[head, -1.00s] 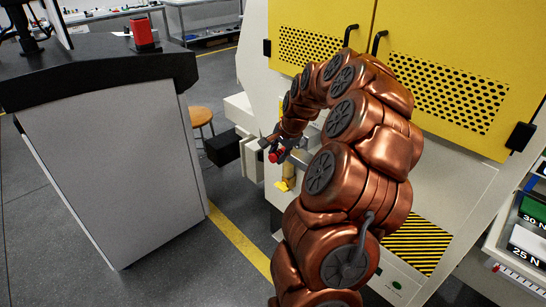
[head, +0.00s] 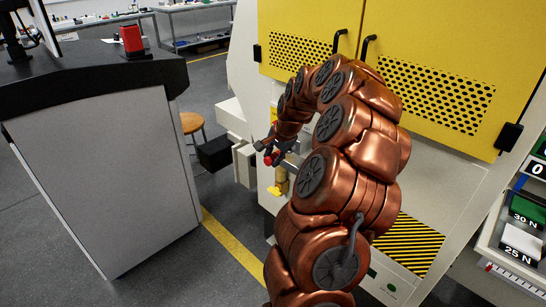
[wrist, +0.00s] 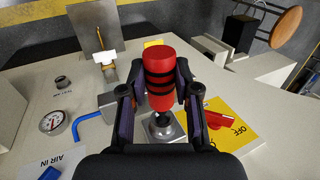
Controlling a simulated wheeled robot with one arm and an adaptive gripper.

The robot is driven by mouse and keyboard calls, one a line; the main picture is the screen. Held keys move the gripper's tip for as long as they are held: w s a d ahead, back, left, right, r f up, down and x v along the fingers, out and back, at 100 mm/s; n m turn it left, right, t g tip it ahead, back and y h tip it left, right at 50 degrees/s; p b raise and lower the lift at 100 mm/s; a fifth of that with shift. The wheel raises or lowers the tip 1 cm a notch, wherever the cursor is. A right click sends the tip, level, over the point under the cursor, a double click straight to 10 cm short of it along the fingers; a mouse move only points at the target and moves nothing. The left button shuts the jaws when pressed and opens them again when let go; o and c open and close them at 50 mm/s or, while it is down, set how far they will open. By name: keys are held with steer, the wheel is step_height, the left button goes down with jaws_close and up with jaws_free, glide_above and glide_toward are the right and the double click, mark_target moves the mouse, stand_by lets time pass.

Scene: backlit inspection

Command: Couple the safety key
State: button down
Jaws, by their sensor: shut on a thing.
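The key is a red cylinder with black bands, which I take to be the safety key (wrist: 160,64). My gripper (wrist: 158,88) is shut on it, one dark finger on each side. In the wrist view a square metal socket (wrist: 178,131) lies right below the key. The key's lower end overlaps the socket, and I cannot tell whether it is inside. In the head view my gripper (head: 275,150) is small beside the machine front, with a red tip (head: 268,159) showing. My arm hides part of the machine.
Around the socket are a red switch (wrist: 219,119) on a yellow OFF plate, a blue hose (wrist: 92,122), a pressure gauge (wrist: 52,121) and an upright metal plate (wrist: 97,32). A grey console (head: 100,170) stands left; a wooden stool (head: 191,122) is behind.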

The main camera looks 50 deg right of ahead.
steer(key=shift+d, duration=1.7)
steer(key=c, duration=0.8)
jaws_free()
steer(key=shift+o, duration=0.2)
steer(key=shift+s, duration=0.1)
steer(key=s+r, duration=0.2)
steer(key=s, duration=1.1)
steer(key=shift+a+r, duration=0.15)
steer(key=shift+r, duration=0.25)
